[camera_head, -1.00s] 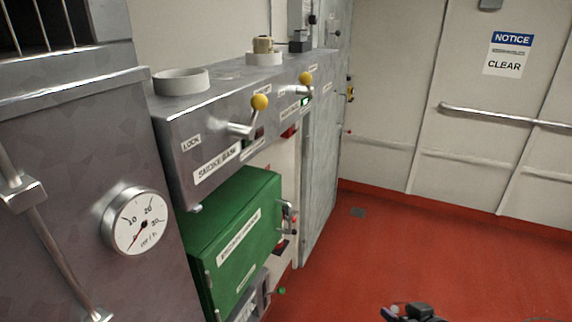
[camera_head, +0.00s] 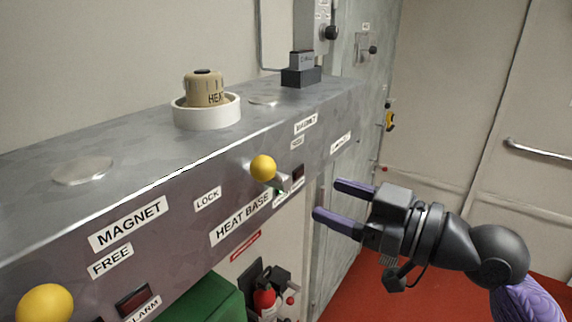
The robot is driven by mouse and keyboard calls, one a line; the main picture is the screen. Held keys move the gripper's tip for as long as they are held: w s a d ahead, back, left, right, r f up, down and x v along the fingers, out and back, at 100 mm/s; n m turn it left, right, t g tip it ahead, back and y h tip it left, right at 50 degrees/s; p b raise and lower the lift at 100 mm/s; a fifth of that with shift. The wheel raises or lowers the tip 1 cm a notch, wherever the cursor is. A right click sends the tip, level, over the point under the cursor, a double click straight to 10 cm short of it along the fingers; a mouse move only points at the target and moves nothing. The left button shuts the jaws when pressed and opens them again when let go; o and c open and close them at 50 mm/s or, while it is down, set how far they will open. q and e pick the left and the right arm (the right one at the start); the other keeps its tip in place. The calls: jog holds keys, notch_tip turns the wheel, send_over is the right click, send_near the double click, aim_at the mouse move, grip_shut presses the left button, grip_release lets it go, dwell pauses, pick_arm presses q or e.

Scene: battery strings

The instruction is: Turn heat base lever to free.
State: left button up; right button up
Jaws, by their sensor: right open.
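The heat base lever, with a yellow ball knob (camera_head: 263,168), sticks out from the front of the grey metal cabinet above the HEAT BASE label (camera_head: 240,218). A LOCK label (camera_head: 207,198) is to the left of the knob. A small label to its lower right is partly hidden and too small to read. My right gripper (camera_head: 335,201) is open and empty, to the right of the lever and a little below it, with its purple fingers pointing left. It is apart from the knob. My left gripper is not in view.
A second yellow knob (camera_head: 45,305) is at the lower left, near the MAGNET label (camera_head: 128,223). A tan HEAT unit (camera_head: 205,90) sits in a white ring on the cabinet top (camera_head: 140,145). Open floor (camera_head: 350,295) lies at right.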

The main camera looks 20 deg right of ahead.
aim_at(289, 182)
jog(key=p+x, duration=0.1)
jog(key=x, duration=0.1)
jog(key=p+x, duration=0.1)
jog(key=x, duration=0.2)
jog(key=p+x, duration=0.1)
jog(key=x, duration=0.1)
jog(key=shift+a+r, duration=0.25)
jog(key=shift+w+a+f+p, duration=0.15)
jog(key=shift+w+a+p, duration=0.2)
jog(key=shift+w+a, duration=0.2)
jog(key=shift+d, duration=0.1)
jog(key=shift+c, duration=1.2)
grip_shut()
